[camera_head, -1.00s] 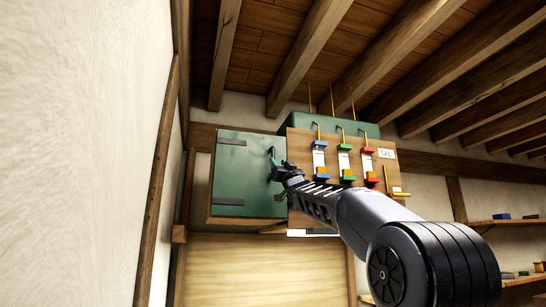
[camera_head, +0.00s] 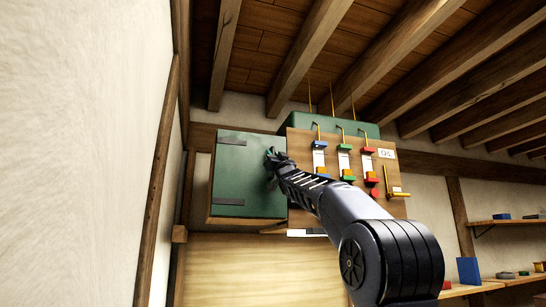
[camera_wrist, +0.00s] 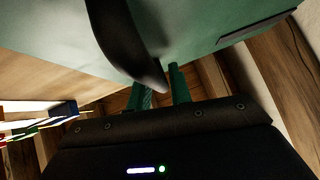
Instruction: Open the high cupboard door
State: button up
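The high cupboard has a green door (camera_head: 238,180) that looks closed, with dark hinge straps on its left side. Its dark curved handle (camera_wrist: 128,45) is large in the wrist view; in the head view my gripper mostly covers it. My gripper (camera_head: 274,158) is at the door's right edge. In the wrist view the green fingers (camera_wrist: 161,85) stand apart, with the handle's lower end between or just in front of their tips. I cannot tell whether they touch it.
Right of the door is a wooden board (camera_head: 330,145) with blue, green and red pieces on brass hooks, close to my arm. A plaster wall (camera_head: 80,150) stands at left. Shelves (camera_head: 505,222) are at right, and wooden beams (camera_head: 310,45) run overhead.

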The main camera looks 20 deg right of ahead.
grip_shut()
jog(key=shift+s+a+m+h, duration=0.25)
jog(key=shift+s+m+h, duration=0.2)
jog(key=shift+s+h, duration=0.5)
jog(key=shift+s+a+m+h, duration=0.35)
jog(key=shift+s+h, duration=0.35)
jog(key=shift+h, duration=0.4)
jog(key=shift+s+a+m+h, duration=0.2)
jog(key=shift+s+m+h, duration=0.3)
jog(key=shift+s+h, duration=0.45)
jog(key=s+a+m+h, duration=0.2)
jog(key=s+a+h, duration=0.3)
jog(key=s+a, duration=0.7)
jog(key=shift+s+a+r, duration=0.15)
jog(key=shift+a+r, duration=0.05)
jog(key=shift+a, duration=1.45)
